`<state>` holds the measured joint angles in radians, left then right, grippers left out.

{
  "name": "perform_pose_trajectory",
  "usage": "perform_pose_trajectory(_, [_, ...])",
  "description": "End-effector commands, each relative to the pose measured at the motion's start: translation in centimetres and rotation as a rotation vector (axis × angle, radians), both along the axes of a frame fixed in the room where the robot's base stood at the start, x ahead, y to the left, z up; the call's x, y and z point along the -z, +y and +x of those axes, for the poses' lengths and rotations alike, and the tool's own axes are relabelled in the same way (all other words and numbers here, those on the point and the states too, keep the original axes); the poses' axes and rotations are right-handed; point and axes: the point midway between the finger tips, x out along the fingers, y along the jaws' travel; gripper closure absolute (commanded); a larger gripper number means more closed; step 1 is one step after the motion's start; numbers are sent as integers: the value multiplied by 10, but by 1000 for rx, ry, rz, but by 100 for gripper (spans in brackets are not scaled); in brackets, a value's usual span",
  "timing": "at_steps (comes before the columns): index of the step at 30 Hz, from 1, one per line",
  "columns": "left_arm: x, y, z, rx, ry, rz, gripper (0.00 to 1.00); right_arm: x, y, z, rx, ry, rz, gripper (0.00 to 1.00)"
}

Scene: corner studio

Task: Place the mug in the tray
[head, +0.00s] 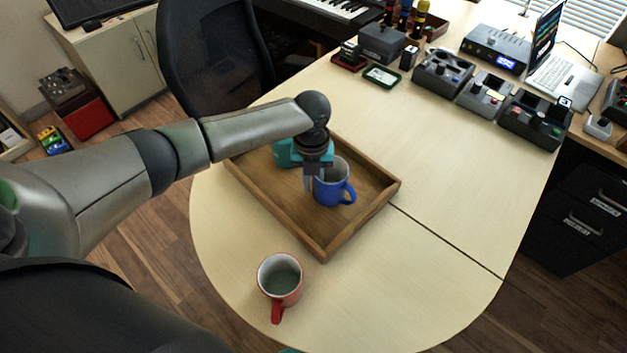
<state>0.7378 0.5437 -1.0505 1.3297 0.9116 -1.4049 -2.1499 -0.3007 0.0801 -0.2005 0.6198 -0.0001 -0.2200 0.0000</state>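A wooden tray (266,209) lies on the light table. A blue mug (331,194) stands upright in it, right of the middle, with its handle toward the lower right. A teal mug (287,153) is also in the tray, partly hidden behind my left gripper. A red mug (280,279) stands on the table in front of the tray, its handle toward me. My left gripper (314,184) points down at the left rim of the blue mug. One finger shows beside that rim; whether the fingers grip it is unclear. My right gripper is out of view.
The table (440,270) is clear to the right of the tray, with a dark seam across it. Several control boxes (484,95), a laptop (560,75) and a green-rimmed dish (382,76) stand at the back. A black chair (212,55) is behind the tray.

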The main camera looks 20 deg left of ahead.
Motion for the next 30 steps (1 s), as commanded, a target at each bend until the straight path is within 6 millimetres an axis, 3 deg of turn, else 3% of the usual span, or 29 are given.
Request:
perform_pose_trajectory(4, [0,0,0,0,0,0,64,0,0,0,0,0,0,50])
perform_pose_trajectory(14, [-7,0,0,1,-1,-1,64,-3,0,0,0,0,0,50])
perform_pose_trajectory(30, [-109,2,0,0,-3,-1,64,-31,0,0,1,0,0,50])
